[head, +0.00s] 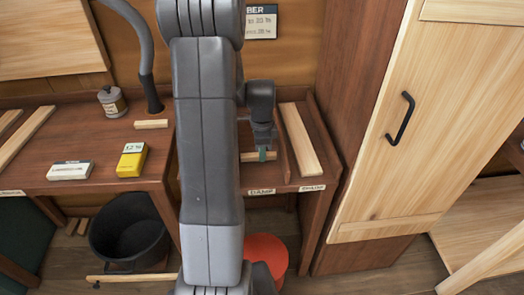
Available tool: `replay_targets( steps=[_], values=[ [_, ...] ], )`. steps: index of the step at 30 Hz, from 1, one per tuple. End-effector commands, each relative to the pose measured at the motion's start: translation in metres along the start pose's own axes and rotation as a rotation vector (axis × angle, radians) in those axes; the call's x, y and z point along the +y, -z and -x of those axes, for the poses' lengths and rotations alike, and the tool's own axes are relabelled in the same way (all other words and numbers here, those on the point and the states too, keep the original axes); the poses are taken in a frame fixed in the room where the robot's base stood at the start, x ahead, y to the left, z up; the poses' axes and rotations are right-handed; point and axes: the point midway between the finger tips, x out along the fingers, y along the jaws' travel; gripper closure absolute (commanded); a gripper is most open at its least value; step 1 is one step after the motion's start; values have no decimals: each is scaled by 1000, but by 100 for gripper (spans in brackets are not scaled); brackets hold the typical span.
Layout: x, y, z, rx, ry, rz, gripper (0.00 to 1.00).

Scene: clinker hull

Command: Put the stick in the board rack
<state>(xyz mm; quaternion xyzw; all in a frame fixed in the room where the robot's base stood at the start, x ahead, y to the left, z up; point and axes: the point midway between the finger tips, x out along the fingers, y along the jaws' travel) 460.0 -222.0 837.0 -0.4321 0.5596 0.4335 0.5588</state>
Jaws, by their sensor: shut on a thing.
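My gripper (262,153) points down over the right part of the brown bench and is shut on a short pale wooden stick (271,156). The stick lies crosswise in the picture, with its ends showing on both sides of the fingertips. The board rack (283,160) has dark dividers and front labels, one seeming to read "DAMP" (261,191). The stick is over or inside the damp-labelled bay; I cannot tell whether it touches the floor there. A long pale board (299,139) lies in the bay to the right. My arm hides the rack's left part.
A black bucket (128,232) and a red-topped item (266,252) stand below. A tall wooden cabinet (410,140) stands at right.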

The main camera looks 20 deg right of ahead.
Motion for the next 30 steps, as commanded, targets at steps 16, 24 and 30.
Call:
replay_targets(
  steps=[16,24,30],
  values=[
    [0,0,-2,0,1,0,59],
    [-1,0,4,0,3,0,59],
    [-1,0,39,1,8,0,59]
  ],
)
